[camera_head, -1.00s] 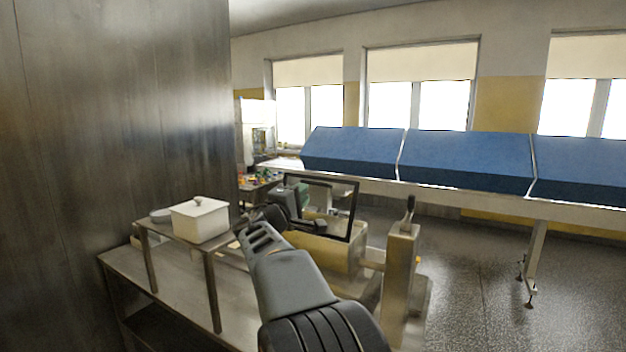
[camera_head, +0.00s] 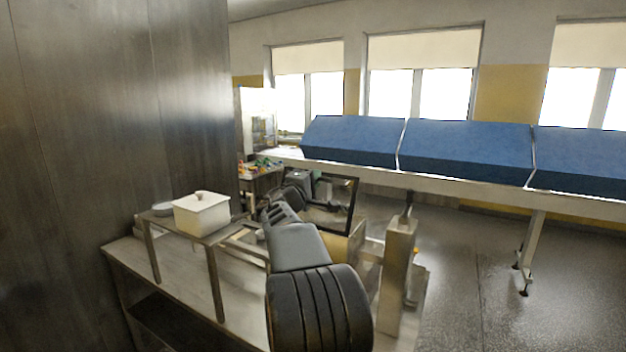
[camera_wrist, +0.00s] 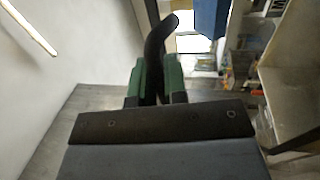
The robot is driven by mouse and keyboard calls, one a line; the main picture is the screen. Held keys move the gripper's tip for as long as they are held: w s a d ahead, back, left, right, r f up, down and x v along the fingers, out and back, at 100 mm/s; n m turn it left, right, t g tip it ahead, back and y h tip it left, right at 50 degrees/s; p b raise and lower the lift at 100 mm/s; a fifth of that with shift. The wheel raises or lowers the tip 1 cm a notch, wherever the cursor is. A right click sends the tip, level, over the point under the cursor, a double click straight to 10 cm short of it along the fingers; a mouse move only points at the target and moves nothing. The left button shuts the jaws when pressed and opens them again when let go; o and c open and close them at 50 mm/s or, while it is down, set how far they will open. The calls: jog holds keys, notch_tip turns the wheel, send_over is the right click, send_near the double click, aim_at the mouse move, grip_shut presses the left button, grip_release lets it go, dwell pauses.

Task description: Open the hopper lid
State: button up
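The hopper lid, a see-through panel in a black frame (camera_head: 353,205), stands raised and steeply tilted above the hopper's beige metal body (camera_head: 343,246) in the head view. My gripper (camera_head: 302,182) is beside the frame's left side, partly hidden by my own arm. In the wrist view, the green finger pads of my gripper (camera_wrist: 156,82) lie on both sides of a black curved bar (camera_wrist: 158,45). They appear closed on it. The bar looks like the lid's handle, but its join to the lid is hidden.
A white lidded box (camera_head: 202,214) stands on a small metal stand at left, beside a tall steel wall (camera_head: 120,110). A metal post with a black lever (camera_head: 399,265) stands right of the hopper. A long blue-covered conveyor (camera_head: 465,150) runs behind. Floor at right is clear.

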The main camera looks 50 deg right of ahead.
grip_shut()
jog(key=shift+f, duration=0.1)
